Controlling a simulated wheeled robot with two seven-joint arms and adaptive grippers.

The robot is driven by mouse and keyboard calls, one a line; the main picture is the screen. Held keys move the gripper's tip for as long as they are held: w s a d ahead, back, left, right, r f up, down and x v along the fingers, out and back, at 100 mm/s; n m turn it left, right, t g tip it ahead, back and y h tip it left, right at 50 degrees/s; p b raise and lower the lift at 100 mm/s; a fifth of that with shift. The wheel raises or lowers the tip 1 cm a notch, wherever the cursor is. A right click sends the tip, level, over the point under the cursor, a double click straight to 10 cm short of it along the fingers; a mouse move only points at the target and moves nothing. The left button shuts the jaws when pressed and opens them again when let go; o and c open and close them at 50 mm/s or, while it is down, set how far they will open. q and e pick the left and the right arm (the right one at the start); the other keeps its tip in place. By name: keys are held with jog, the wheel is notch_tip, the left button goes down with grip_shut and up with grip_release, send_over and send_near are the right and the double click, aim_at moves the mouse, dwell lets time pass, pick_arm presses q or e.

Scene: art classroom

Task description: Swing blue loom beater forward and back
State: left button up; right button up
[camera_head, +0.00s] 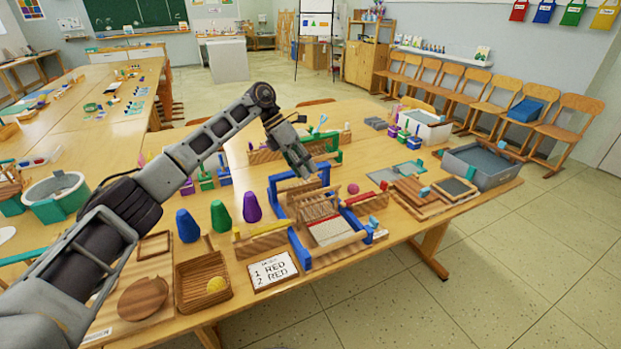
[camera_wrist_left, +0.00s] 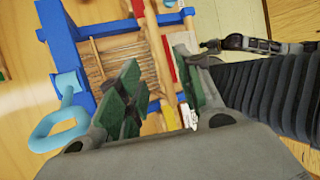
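The loom (camera_head: 330,230) stands on the table, with a blue frame, pale threads and wooden bars. A blue upright frame (camera_head: 273,196) at its back looks like the beater; my left gripper partly covers it. My left gripper (camera_head: 304,172) points down at the top of this part. In the left wrist view, the loom's blue frame (camera_wrist_left: 82,104) and threads lie beyond the fingers. The green finger pads of my left gripper (camera_wrist_left: 158,88) stand apart, with a wooden bar seen between them. I cannot tell if they touch the loom. My right gripper is out of view.
A word card (camera_head: 273,270), a wooden tray (camera_head: 203,292) with a yellow ball, and blue, green and purple cones (camera_head: 251,207) stand left of the loom. A pink ball (camera_head: 353,188) and wooden boards (camera_head: 418,190) lie to the right, with a grey bin (camera_head: 482,170) beyond.

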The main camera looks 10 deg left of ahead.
pick_arm(q)
jog(key=shift+v, duration=2.65)
jog(key=shift+f, duration=0.1)
jog(key=shift+c, duration=0.3)
